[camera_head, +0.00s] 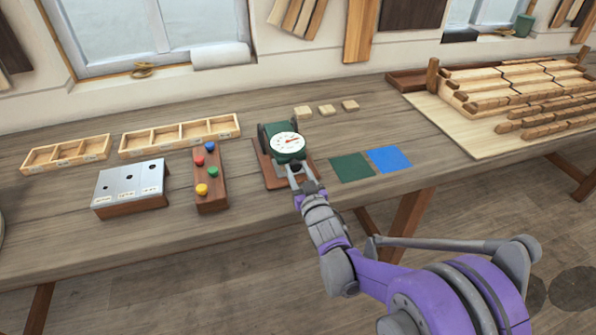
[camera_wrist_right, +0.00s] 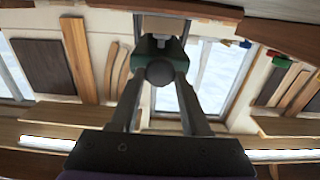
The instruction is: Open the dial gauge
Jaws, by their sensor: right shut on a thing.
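The dial gauge (camera_head: 287,143) has a green body and a round white face with a red needle. It sits on a brown wooden base (camera_head: 271,174) near the middle of the bench. My right gripper (camera_head: 298,172) reaches its near side, just below the face. In the right wrist view its two fingers close in on a round dark grey knob (camera_wrist_right: 160,72) in front of the green body (camera_wrist_right: 172,49). The gripper is shut on this knob. The fingertips partly hide the gauge's near side. My left gripper is not in view.
A green square (camera_head: 352,167) and a blue square (camera_head: 390,159) lie right of the gauge. A wooden rack with coloured knobs (camera_head: 209,189) and a metal-topped block (camera_head: 130,185) stand left. Compartment trays (camera_head: 180,136) and small wooden blocks (camera_head: 326,109) lie behind. A plank model (camera_head: 520,90) fills the right.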

